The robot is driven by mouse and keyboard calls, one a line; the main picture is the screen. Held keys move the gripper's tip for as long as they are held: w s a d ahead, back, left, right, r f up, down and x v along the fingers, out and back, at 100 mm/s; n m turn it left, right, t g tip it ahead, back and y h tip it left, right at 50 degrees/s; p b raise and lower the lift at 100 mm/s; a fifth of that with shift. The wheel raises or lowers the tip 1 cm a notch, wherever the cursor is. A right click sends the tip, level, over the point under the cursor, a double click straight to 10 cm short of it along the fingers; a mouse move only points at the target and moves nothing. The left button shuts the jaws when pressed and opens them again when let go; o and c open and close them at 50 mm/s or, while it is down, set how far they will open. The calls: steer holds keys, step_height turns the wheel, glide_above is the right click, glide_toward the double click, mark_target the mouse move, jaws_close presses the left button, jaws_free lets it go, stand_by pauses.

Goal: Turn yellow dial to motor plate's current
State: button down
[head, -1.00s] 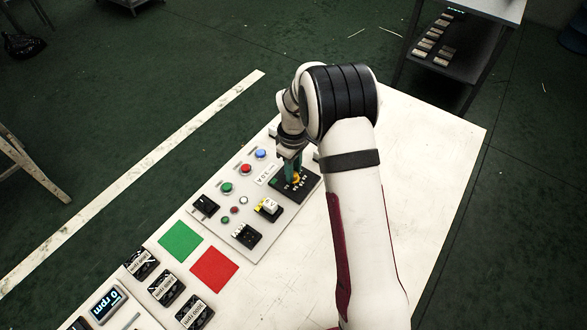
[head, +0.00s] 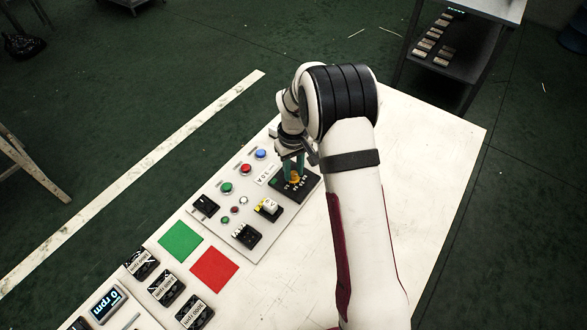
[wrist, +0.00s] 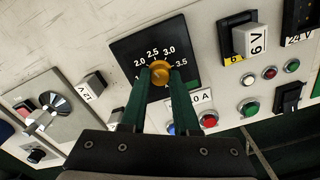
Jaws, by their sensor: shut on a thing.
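The yellow dial (wrist: 160,74) sits on a black square scale plate (wrist: 124,50) with white numbers, of which 2.0, 2.5, 3.0 and 3.5 are readable. My gripper (wrist: 160,71) is shut on the dial, with a green finger on either side. The dial's pointer direction is too small to tell. The white motor plate (wrist: 204,97) lies beside the scale, ending in "0 A"; a finger partly covers its text. In the head view, the dial (head: 295,179) is just below my fingers, and the motor plate (head: 265,175) lies to its left.
The panel (head: 225,213) also carries red, green and blue buttons, black switches and a white 6 V block (wrist: 258,42). Green (head: 181,241) and red (head: 214,269) squares lie nearby. The table's right side is clear.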

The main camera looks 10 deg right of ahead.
mark_target(293, 174)
steer(key=m, duration=0.6)
steer(key=shift+s, duration=0.1)
steer(key=m, duration=0.6)
steer(key=shift+m, duration=0.3)
stand_by(0.3)
steer(key=c, duration=0.7)
jaws_free()
steer(key=shift+o, duration=0.2)
step_height(293, 174, up, 16)
